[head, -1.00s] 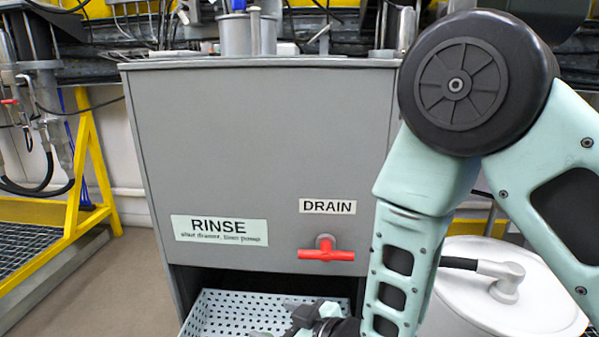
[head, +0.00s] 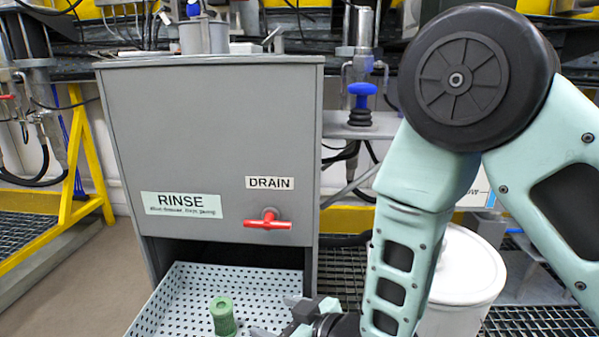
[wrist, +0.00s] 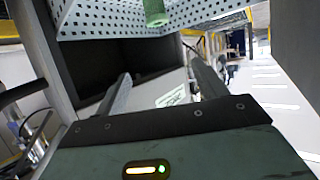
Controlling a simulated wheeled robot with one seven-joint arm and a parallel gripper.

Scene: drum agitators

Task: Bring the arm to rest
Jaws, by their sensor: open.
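My gripper (head: 278,318) is low in the head view, at the right edge of the perforated tray (head: 180,290). In the wrist view my gripper (wrist: 158,90) shows two fingers wide apart with nothing between them. My teal arm comes down from the upper right of the head view, bent at a black joint. A green cylindrical piece (head: 223,316) stands on the tray, left of my gripper and apart from it. It also shows at the top of the wrist view (wrist: 155,12), beyond the fingertips.
A grey cabinet (head: 210,120) with a RINSE label and a red DRAIN handle (head: 267,221) stands behind the tray. A white drum (head: 465,265) is at the right, partly behind my arm. A yellow frame (head: 82,165) stands at the left. Open floor shows at the lower left.

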